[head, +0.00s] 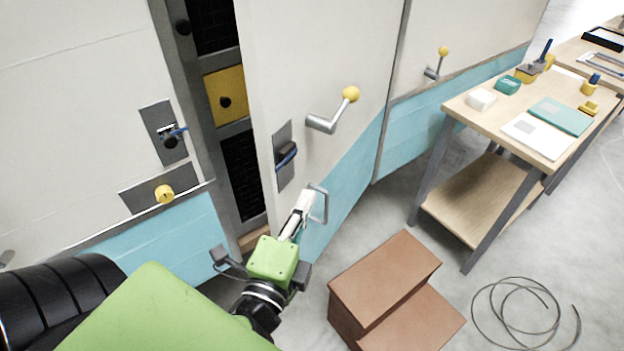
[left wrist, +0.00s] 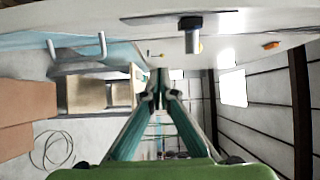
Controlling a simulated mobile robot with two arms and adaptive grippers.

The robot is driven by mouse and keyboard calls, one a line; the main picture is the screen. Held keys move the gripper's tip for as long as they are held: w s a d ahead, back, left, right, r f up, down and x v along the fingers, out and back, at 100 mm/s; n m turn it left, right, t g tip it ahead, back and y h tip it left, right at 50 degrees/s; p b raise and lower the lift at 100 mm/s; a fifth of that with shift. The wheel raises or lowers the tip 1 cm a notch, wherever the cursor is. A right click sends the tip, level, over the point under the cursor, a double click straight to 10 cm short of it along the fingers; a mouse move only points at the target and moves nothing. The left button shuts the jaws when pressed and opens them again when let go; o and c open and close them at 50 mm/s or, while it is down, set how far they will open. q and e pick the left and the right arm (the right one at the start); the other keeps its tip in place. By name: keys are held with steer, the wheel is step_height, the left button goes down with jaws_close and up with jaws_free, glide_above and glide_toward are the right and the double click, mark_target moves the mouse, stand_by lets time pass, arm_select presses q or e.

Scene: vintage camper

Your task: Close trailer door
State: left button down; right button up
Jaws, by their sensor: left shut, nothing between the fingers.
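The trailer door (head: 300,60), white above and light blue below, stands ajar. A gap between its left edge and the trailer wall (head: 80,90) shows the dark interior. The door carries a grey lever with a yellow knob (head: 350,93), a latch plate (head: 283,160) and a U-shaped grab handle (head: 321,205). The grab handle also shows in the left wrist view (left wrist: 76,50). My left gripper (head: 304,196) is shut and empty, in front of the door's lower part beside the grab handle. I cannot tell whether it touches the door. My right gripper is not in view.
A brown step (head: 385,275) stands on the floor right of my left gripper. A coiled cable (head: 525,310) lies farther right. A workbench (head: 470,110) with several small items stands at the right. Some grey floor is clear between the step and bench.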

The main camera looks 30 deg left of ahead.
mark_target(303, 163)
arm_select(q)
steer(key=w+a+p, duration=0.1)
steer(key=w+a, duration=0.1)
steer(key=w, duration=0.1)
steer(key=w+a+p, duration=0.2)
steer(key=w, duration=0.1)
steer(key=w+a+p, duration=0.2)
steer(key=w, duration=0.1)
steer(key=shift+a, duration=0.15)
steer(key=shift+f, duration=0.1)
